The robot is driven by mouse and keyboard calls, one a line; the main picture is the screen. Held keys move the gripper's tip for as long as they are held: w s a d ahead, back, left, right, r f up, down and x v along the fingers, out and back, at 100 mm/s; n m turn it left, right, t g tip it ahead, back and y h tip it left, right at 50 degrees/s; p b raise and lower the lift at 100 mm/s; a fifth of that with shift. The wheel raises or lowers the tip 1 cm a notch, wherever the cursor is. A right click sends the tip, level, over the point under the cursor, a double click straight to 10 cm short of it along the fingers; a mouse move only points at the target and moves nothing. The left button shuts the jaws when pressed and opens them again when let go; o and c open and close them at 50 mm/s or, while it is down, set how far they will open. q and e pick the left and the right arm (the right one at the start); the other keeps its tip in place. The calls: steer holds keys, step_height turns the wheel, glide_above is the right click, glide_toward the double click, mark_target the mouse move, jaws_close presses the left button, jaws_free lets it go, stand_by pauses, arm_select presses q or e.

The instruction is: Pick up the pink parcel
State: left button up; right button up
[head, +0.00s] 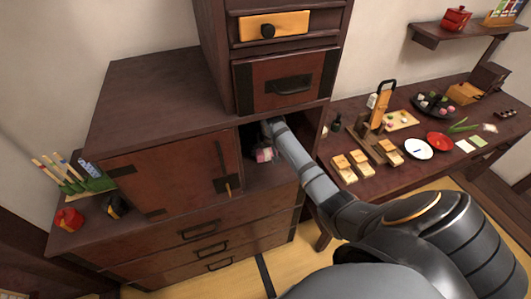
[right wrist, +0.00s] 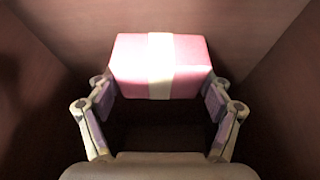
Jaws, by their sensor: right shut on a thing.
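The pink parcel (head: 264,155) is inside the open compartment of the dark wooden cabinet, small and partly hidden in the head view. In the right wrist view it is a pink box (right wrist: 189,66) with a pale band around its middle. My right gripper (right wrist: 160,88) reaches into the compartment and is shut on the parcel, with one finger at each side. In the head view my right arm hides much of the opening. My left gripper is not in view.
The compartment's walls (right wrist: 275,75) stand close on both sides. A closed sliding door (head: 160,170) is left of the opening, with drawers (head: 205,235) below. The table (head: 345,108) at right holds several wooden blocks, a white plate (head: 418,149) and a red dish (head: 439,139).

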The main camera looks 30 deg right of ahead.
mark_target(266, 150)
steer(key=shift+r, duration=0.1)
steer(key=shift+r, duration=0.65)
steer(key=shift+b+v, duration=0.35)
steer(key=shift+v, duration=0.65)
steer(key=s+a, duration=0.2)
steer(key=s, duration=0.6)
steer(key=s+a+b, duration=0.1)
steer(key=s+a, duration=0.2)
steer(key=s, duration=0.5)
steer(key=shift+s, duration=0.25)
